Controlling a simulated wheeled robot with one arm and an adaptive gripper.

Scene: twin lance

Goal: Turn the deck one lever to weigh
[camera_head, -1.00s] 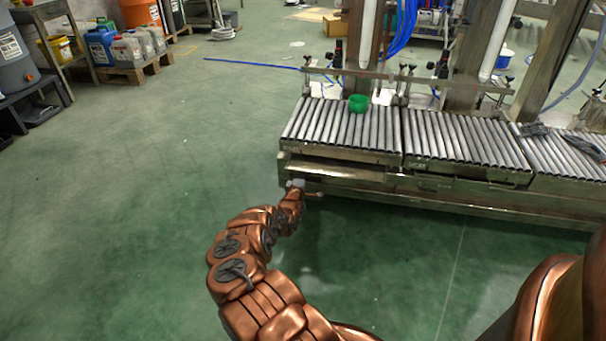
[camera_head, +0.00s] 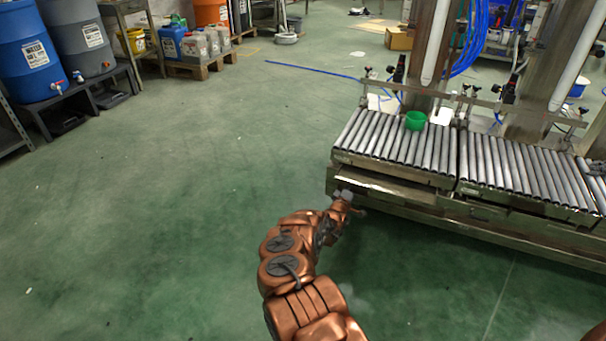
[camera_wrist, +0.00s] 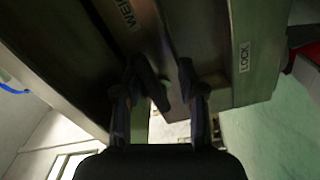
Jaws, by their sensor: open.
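The deck's roller frame (camera_head: 400,188) stands at the right in the head view. My gripper (camera_head: 347,203) is at its near left corner, low by the front side. In the wrist view my gripper (camera_wrist: 160,88) is open, with its two dark fingers apart under the metal frame. A dark slanted bar (camera_wrist: 152,84), which looks like the lever, shows between the fingers, nearer the left one. I cannot tell whether they touch. A label starting "WEI" (camera_wrist: 127,14) is above left, partly cut off. A "LOCK" label (camera_wrist: 244,56) is on the right.
A green cup-like object (camera_head: 415,120) sits on the rollers. Upright posts and blue hoses (camera_head: 465,45) stand behind. Blue and grey barrels (camera_head: 35,60) and canisters are at the upper left. The green floor to the left is clear.

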